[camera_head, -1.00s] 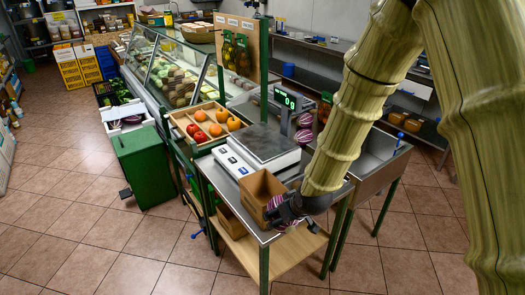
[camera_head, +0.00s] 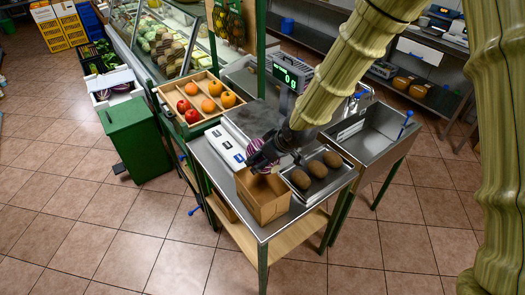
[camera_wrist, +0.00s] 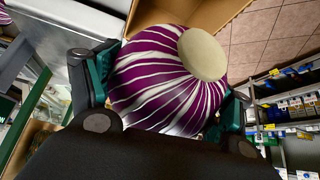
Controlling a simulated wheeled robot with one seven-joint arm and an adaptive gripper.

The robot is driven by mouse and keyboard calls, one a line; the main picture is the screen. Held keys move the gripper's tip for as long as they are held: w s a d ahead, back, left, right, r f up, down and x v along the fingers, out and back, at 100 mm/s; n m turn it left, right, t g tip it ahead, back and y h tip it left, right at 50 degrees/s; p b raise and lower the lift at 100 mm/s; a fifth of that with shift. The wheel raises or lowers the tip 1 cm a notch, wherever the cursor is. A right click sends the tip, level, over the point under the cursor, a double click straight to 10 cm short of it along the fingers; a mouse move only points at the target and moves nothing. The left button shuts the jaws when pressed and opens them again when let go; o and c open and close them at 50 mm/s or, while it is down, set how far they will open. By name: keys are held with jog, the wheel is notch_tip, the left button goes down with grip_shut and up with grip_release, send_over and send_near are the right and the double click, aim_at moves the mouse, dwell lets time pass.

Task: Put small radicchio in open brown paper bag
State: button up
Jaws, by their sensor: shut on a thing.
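The small radicchio, purple with white veins and a pale cut base, shows large in the wrist view (camera_wrist: 165,80). My gripper (camera_wrist: 168,92) is shut on it, with a finger on each side. In the head view my gripper (camera_head: 262,158) holds the radicchio (camera_head: 257,164) just above the back rim of the open brown paper bag (camera_head: 263,207). The bag stands upright on the steel table's front corner. Part of the bag (camera_wrist: 225,14) shows behind the radicchio in the wrist view. My gripper hides some of the bag's opening.
A metal tray with brown oval items (camera_head: 322,170) stands right of the bag. A wooden crate (camera_head: 202,102) of tomatoes and orange produce is at back left; a sink (camera_head: 372,143) is at right.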

jog(key=shift+s+a, duration=0.2)
jog(key=shift+s, duration=0.4)
jog(key=shift+s+a+f+b, duration=0.1)
jog(key=shift+s+f+b, duration=0.1)
jog(key=shift+b, duration=0.2)
jog(key=f, duration=0.1)
jog(key=w+f+b, duration=0.1)
jog(key=shift+w+f, duration=0.2)
jog(key=shift+f, duration=0.1)
jog(key=shift+s+f+b, duration=0.45)
jog(key=shift+f+b, duration=0.05)
jog(key=shift+b, duration=0.1)
jog(key=shift+w+f+b, duration=0.15)
jog(key=shift+f+b, duration=0.4)
jog(key=shift+f, duration=0.55)
